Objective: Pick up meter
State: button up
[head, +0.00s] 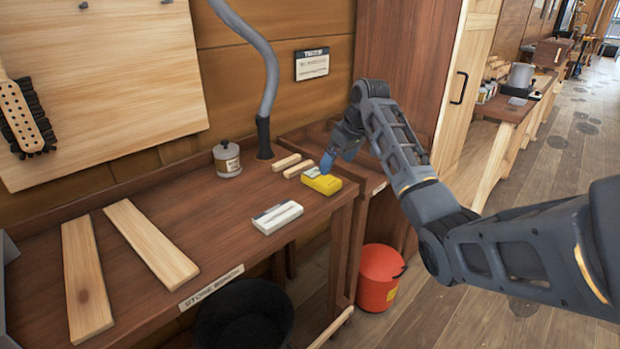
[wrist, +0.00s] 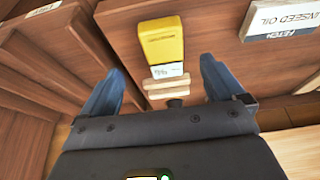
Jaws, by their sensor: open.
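The meter (head: 322,181) is a yellow block with a pale display end, lying on the wooden bench near its right end. In the wrist view the meter (wrist: 162,42) is ahead of my gripper (wrist: 160,88), centred between the two blue fingers. The fingers are spread apart with nothing between them. In the head view my gripper (head: 328,164) reaches in from the right, just above and behind the meter. I cannot tell from these frames whether a finger touches it.
A white box (head: 278,217) lies left of the meter. Two small wood sticks (head: 292,165) lie behind it. A jar (head: 227,159) and a grey hose (head: 264,135) stand further back. Two planks (head: 150,243) lie at left. A red bucket (head: 378,277) stands on the floor.

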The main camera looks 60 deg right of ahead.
aim_at(329, 180)
jog(key=x, duration=0.5)
jog(key=p+x, duration=0.1)
jog(key=x, duration=0.1)
jog(key=shift+a+f, duration=0.25)
jog(key=shift+f, duration=0.1)
jog(key=c, duration=1.2)
